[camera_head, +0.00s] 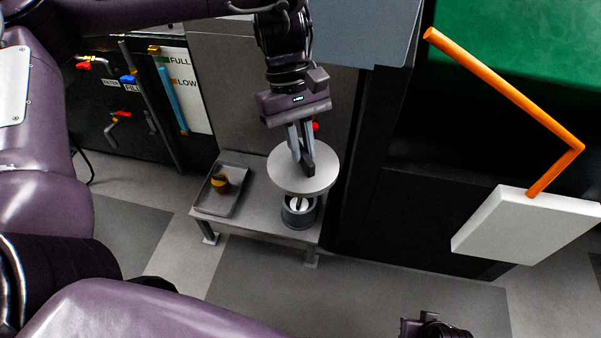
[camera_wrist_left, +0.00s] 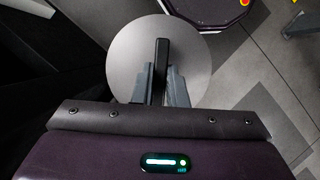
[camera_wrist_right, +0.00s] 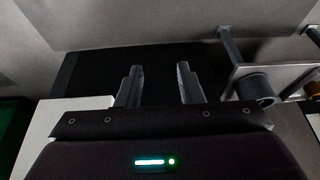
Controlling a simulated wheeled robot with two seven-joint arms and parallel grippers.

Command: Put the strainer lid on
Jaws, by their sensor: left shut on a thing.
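The strainer lid (camera_head: 283,178) is a round, flat grey disc with a dark upright bar handle (camera_wrist_left: 161,60). My left gripper (camera_head: 303,160) is shut on that handle from above; the disc also shows in the left wrist view (camera_wrist_left: 192,50). The strainer body (camera_head: 298,217) is a dark grey cylinder on the low table, with something whitish in its top. The lid hangs above it and hides the far part of its opening; the two look apart. In the right wrist view the body (camera_wrist_right: 254,88) shows too, and my right gripper (camera_wrist_right: 159,85) is open and empty.
The low grey table (camera_head: 258,208) also bears a tray (camera_head: 207,207) with a small orange-brown pot (camera_head: 221,182). Valves and a gauge panel (camera_head: 188,90) stand behind at left. A white block (camera_head: 525,225) with an orange bar (camera_head: 505,88) is at right.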

